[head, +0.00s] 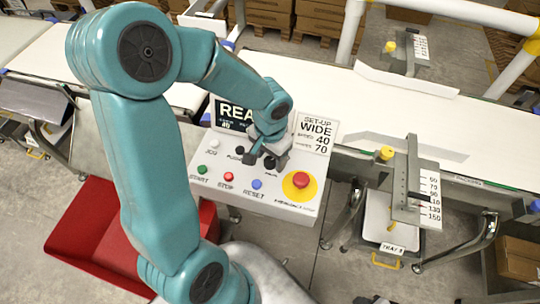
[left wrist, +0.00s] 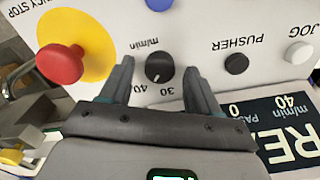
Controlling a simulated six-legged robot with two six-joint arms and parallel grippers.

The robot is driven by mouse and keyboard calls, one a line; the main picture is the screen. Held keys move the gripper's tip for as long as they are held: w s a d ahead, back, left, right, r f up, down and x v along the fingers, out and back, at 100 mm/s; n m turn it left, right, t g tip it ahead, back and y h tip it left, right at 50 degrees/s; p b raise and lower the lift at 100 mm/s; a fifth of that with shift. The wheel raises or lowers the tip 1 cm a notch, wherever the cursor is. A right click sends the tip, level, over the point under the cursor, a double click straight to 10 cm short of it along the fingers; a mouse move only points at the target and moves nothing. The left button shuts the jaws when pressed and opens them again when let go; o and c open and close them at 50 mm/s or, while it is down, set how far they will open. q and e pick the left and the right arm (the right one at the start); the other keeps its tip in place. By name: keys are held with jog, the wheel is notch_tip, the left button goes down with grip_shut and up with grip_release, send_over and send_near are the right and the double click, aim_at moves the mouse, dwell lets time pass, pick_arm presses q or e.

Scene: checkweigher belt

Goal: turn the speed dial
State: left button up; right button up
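The speed dial (left wrist: 160,67) is a small black knob on the white control panel (left wrist: 110,15), with "m/min" and the numbers 30 and 40 printed beside it. My left gripper (left wrist: 158,68) is open, with one finger on each side of the dial. Gaps show between the fingers and the knob in the left wrist view; I cannot tell its exact height above the panel. In the head view my left gripper (head: 266,159) is over the panel and partly hides the dial. My right gripper is not in view.
A red emergency stop (left wrist: 60,64) on a yellow disc is close beside one finger. The black pusher knob (left wrist: 236,63) is on the other side. Start, stop and reset buttons (head: 228,177) line the panel. A set-up card (head: 316,133) reads WIDE 40 70. A white belt (head: 380,105) runs behind.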

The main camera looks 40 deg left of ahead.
aim_at(271, 160)
pick_arm(q)
notch_tip(271, 160, up, 16)
jog(key=shift+r+p, duration=0.15)
jog(key=shift+p, duration=0.15)
dwell(0.3)
jog(key=shift+d, duration=0.15)
dwell(0.5)
